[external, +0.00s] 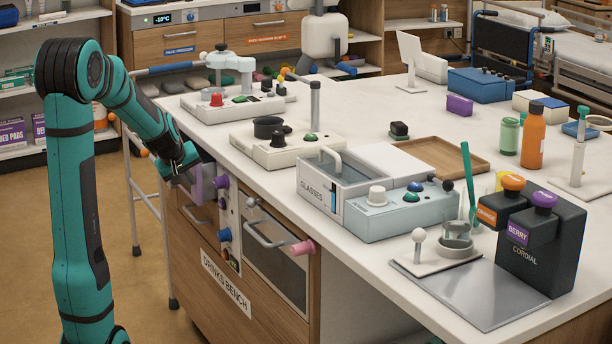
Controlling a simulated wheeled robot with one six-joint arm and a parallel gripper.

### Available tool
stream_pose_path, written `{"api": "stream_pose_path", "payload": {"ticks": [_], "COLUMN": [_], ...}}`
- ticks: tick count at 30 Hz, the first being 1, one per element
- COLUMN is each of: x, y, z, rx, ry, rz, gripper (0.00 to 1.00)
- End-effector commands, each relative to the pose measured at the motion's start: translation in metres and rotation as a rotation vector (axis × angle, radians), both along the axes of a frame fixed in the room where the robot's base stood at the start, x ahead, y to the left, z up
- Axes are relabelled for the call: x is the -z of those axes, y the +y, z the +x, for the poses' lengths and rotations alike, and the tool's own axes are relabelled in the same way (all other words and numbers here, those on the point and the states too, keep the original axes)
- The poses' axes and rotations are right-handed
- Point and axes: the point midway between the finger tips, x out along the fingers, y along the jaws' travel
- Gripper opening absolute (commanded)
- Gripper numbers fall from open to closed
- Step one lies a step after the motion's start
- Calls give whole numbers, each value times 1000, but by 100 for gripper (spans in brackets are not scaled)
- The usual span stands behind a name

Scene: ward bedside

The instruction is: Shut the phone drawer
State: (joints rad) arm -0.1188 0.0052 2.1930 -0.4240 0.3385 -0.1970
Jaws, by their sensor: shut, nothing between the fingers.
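No label reading "phone" can be made out, so I cannot tell for sure which drawer is the phone drawer. My gripper (186,168) is at the left end of the bench front, beside a grey drawer-like front (196,208) with a purple part (197,186). The gripper is shut and holds nothing. My arm hides part of this spot, and I cannot tell whether the fingers touch the front or how far it stands out.
The bench front has an oven-like door (276,258) with a bar handle, a pink knob (303,247) and several coloured knobs sticking out. The white counter (360,105) carries control boxes, a wooden tray (447,156), bottles and dark cordial dispensers (541,243). Floor left is open.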

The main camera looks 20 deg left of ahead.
Motion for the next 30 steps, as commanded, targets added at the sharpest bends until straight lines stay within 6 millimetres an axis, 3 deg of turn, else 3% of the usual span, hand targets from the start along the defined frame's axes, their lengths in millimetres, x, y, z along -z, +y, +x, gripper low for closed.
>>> {"api": "stream_pose_path", "payload": {"ticks": [6, 19, 23, 30], "x": [0, 0, 0, -6], "y": [-19, -19, -14, 10], "z": [18, 19, 14, -13], "rx": [1, -1, -2, -2], "ry": [1, 0, -1, -3], "rz": [0, -1, -1, 0], "gripper": [0, 0, 0, 0]}}
